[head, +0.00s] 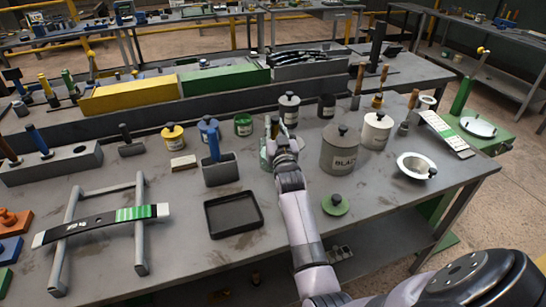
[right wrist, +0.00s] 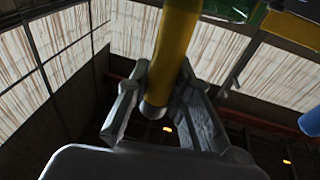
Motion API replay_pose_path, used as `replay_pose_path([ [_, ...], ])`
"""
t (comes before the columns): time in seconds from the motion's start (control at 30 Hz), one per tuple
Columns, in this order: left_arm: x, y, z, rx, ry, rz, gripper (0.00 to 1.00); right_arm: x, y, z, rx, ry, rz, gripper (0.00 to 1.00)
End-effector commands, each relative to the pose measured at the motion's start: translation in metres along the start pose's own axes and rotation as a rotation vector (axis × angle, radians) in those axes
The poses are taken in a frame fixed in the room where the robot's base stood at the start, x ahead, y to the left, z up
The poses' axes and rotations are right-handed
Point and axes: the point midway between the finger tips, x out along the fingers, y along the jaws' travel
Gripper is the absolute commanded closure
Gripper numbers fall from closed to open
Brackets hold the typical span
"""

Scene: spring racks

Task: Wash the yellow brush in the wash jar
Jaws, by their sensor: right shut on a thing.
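My right gripper (head: 275,130) is over the middle of the table, shut on the yellow brush. In the right wrist view the brush's yellow handle (right wrist: 174,50) runs up between the fingers (right wrist: 160,105). In the head view the brush is largely hidden by the gripper, and I cannot make out its bristles. A greenish, glassy jar (head: 265,156), which looks like the wash jar, stands just left of the gripper and is partly hidden by it. I cannot tell whether the brush is inside it. My left gripper is not in view.
A dark holder (head: 220,172) with a blue-handled brush stands left of the jar. A black tray (head: 233,215) lies in front. A large grey pot (head: 340,152) and a green lid (head: 335,204) are on the right. Paint pots (head: 289,108) stand behind. A spring rack (head: 140,250) is front left.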

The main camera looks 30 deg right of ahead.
Motion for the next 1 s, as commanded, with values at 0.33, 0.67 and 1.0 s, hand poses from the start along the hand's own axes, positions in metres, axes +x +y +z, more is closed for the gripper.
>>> replay_pose_path([
  [0.33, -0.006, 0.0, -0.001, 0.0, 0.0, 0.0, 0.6, 0.001, 0.0, -0.007, 0.001, 0.001, 0.0, 1.0],
  [0.67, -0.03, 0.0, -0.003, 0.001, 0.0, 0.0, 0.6, 0.005, -0.001, -0.034, 0.0, 0.001, -0.001, 1.0],
  [1.0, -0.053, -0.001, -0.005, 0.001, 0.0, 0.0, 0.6, 0.009, -0.001, -0.061, 0.0, 0.002, -0.001, 1.0],
])
